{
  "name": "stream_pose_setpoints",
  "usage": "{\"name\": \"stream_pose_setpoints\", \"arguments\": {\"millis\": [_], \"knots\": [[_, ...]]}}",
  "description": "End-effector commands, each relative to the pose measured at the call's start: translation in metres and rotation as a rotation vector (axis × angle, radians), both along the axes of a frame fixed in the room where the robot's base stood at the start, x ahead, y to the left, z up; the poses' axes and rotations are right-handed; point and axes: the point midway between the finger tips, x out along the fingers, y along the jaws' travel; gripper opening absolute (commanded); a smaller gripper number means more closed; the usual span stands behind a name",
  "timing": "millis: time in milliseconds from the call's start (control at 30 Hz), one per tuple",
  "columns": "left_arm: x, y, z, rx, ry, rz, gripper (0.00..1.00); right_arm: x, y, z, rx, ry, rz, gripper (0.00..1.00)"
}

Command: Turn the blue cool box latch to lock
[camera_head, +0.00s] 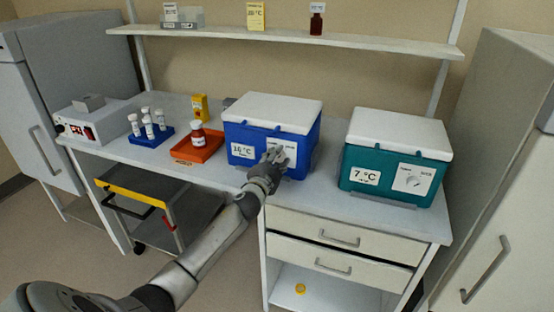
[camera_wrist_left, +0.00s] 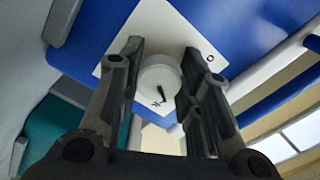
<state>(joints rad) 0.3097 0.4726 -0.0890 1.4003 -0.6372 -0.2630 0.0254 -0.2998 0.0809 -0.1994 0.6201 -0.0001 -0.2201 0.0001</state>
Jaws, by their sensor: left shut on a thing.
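The blue cool box (camera_head: 242,134) stands on the bench with its white lid closed and a temperature label on its front. Its latch, a round white knob with a dark mark (camera_wrist_left: 159,84), sits on a white plate (camera_wrist_left: 207,55) on the blue front in the left wrist view. My left gripper (camera_head: 275,160) is at the right part of the box front in the head view. In the left wrist view its two fingers (camera_wrist_left: 156,90) stand on either side of the knob, shut on it. In the head view the gripper mostly hides the latch. My right gripper is not in view.
A teal cool box (camera_head: 351,170) with a similar latch plate stands to the right, with bench space between. Left of the blue box are an orange tray (camera_head: 190,151) with a bottle and a blue vial rack (camera_head: 140,141). Drawers (camera_head: 310,228) are below.

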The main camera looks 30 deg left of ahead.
Motion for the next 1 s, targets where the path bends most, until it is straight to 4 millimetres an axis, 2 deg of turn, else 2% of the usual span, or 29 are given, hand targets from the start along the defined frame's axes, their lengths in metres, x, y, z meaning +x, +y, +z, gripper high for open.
{"name": "stream_pose_setpoints", "arguments": {"millis": [400, 1000], "knots": [[0.0000, -0.0004, 0.0002, 0.205, 0.050, -0.001, 0.09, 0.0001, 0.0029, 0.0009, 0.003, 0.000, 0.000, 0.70], [-0.0001, -0.0003, -0.0001, 0.241, 0.059, -0.002, 0.09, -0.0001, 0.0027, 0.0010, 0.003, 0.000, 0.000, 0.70]]}}
